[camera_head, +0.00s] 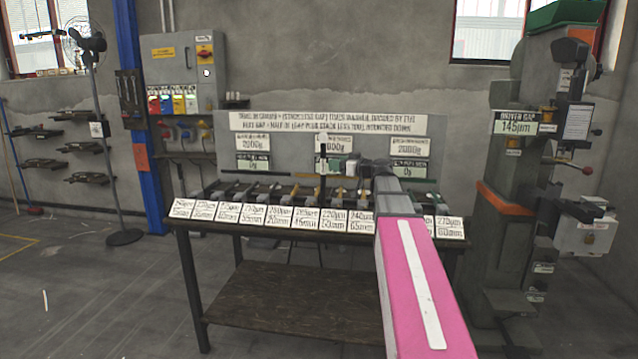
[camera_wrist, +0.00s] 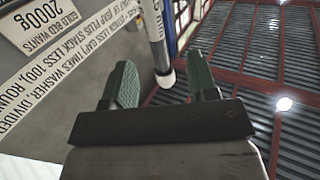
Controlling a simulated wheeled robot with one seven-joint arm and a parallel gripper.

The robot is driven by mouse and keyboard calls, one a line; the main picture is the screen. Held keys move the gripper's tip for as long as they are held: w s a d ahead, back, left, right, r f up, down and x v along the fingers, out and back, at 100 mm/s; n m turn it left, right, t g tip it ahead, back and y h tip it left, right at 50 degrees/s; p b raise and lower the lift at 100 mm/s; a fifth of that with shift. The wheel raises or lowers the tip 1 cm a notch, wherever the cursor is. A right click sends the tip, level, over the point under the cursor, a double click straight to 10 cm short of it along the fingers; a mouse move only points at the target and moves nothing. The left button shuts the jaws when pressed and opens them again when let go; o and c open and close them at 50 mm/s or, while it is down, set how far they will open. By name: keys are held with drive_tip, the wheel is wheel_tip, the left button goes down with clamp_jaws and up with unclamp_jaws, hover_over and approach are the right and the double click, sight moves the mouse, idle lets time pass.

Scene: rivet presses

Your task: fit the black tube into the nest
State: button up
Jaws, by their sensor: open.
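A slim black upright piece (camera_head: 322,158), which looks like the black tube, stands over the middle of the row of nests on the table (camera_head: 180,222). Whether it sits in a nest is too small to tell. My gripper (camera_head: 352,170) is at the end of my pink arm, above the table and just right of the black piece. In the wrist view my gripper (camera_wrist: 160,68) has its two green fingers wide apart. A pale and dark rod with a white end (camera_wrist: 155,38) shows between and beyond them; I cannot tell whether it is the tube or whether a finger touches it.
Several white label cards (camera_head: 306,219) line the table's front edge. A sign board (camera_head: 300,123) stands behind the nests. A large grey-green press (camera_head: 510,190) stands at the right. A fan (camera_head: 88,60) and blue post (camera_head: 140,150) are at the left; the left floor is mostly clear.

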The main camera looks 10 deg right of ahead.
sight(325, 160)
drive_tip(key=x, duration=0.5)
drive_tip(key=shift+d, duration=0.1)
drive_tip(key=x, duration=0.5)
drive_tip(key=shift+w+d+f, duration=0.1)
drive_tip(key=shift+w+d, duration=0.05)
drive_tip(key=shift+d, duration=0.05)
drive_tip(key=shift+c, duration=0.3)
clamp_jaws()
